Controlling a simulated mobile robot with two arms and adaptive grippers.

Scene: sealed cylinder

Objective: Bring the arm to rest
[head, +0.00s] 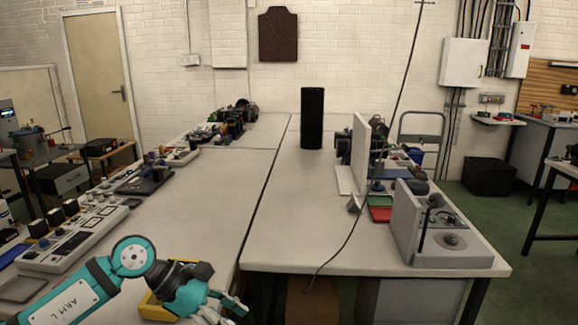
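My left arm (80,293), teal and marked "ARM L", comes in at the lower left, over the near part of the left table. Its gripper (228,310) is at the bottom edge of the view, by the table's near right edge. I see nothing held in it, but its fingers are small and partly cut off, so I cannot tell whether it is open or shut. My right arm and gripper are not in view. A black cylinder (312,118) stands upright at the far end of the right table, well away from my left gripper.
A yellow object (157,306) lies close beside my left gripper. Instruments (75,240) line the left table (200,215). The right table (300,215) has a wide clear area; a white panel (361,150), trays and a grey device (445,238) stand on its right. A thin cable (385,125) hangs across it.

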